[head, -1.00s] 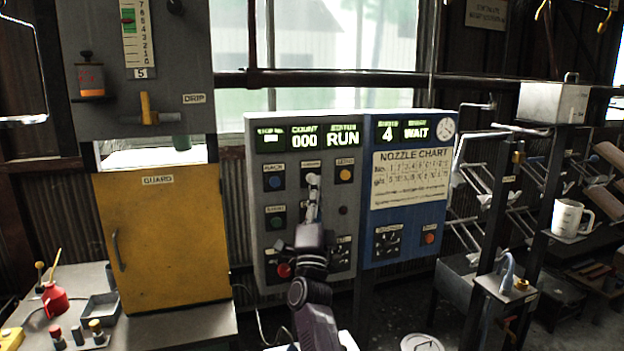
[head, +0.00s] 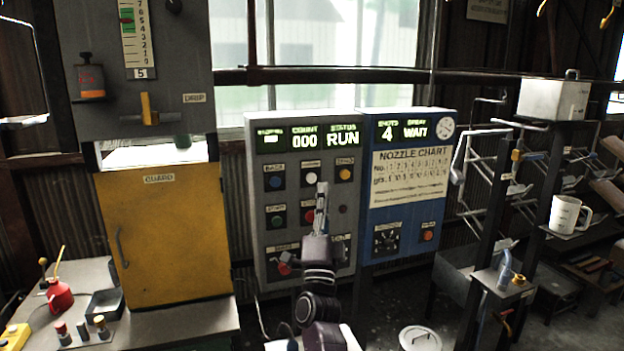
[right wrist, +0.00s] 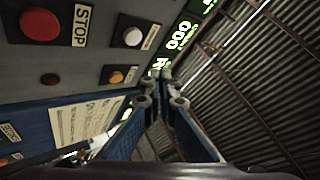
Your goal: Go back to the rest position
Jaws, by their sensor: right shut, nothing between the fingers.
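My right gripper (head: 322,188) is shut and empty, pointing up in front of the grey control panel (head: 348,165). In the head view its tip is just below the white button (head: 312,180) and covers part of the panel's lower middle. In the right wrist view the shut fingers (right wrist: 161,78) appear in the middle, with the panel's white button (right wrist: 133,37) and red STOP button (right wrist: 40,25) at the upper left. I cannot tell the exact gap to the panel. My left gripper is not in view.
The blue panel (head: 378,240) with the nozzle chart adjoins on the right. A yellow guard door (head: 175,240) stands left, above a bench holding a red oil can (head: 60,297). Racks, a white mug (head: 565,214) and a dark post stand right.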

